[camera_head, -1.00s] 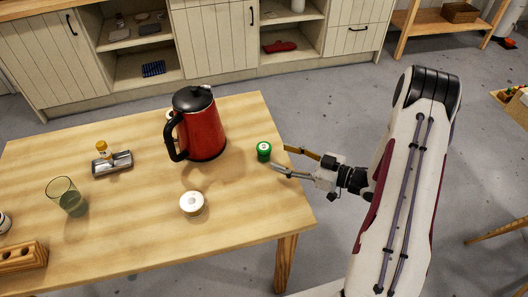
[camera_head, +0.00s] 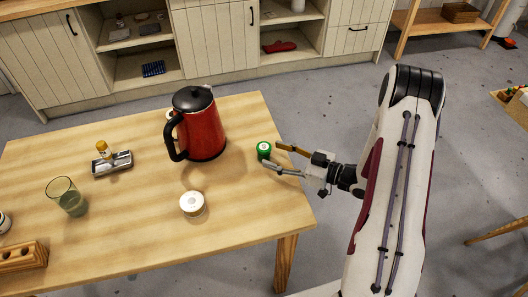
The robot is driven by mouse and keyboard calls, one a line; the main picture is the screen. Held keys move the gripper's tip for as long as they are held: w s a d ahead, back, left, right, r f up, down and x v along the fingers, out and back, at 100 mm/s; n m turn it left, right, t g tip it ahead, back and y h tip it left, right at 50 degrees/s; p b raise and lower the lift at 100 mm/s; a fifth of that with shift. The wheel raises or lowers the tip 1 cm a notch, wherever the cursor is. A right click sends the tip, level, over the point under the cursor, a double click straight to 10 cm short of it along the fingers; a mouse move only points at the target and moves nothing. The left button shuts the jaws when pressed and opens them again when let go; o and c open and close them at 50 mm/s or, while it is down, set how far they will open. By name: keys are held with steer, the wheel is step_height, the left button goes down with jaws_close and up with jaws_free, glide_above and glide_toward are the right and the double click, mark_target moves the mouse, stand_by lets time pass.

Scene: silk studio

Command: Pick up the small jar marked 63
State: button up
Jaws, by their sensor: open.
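A small green jar (camera_head: 264,151) with a pale lid stands upright near the right edge of the wooden table. My gripper (camera_head: 270,156) is open, with its fingertips close to the jar's right side; I cannot tell whether they touch it. A small white-lidded jar (camera_head: 192,203) stands nearer the front of the table. A small jar with a yellow top (camera_head: 102,149) stands by a metal tray at the left. The numbers on the jars are too small to read.
A red kettle (camera_head: 202,125) with a black handle stands left of the green jar and partly hides a small pale item. A glass (camera_head: 66,195), the metal tray (camera_head: 113,165) and a wooden holder (camera_head: 22,257) are at the left. The table's front middle is clear.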

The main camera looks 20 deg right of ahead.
mark_target(270, 153)
steer(key=shift+x, duration=2.5)
steer(key=shift+d, duration=0.1)
steer(key=c, duration=1.3)
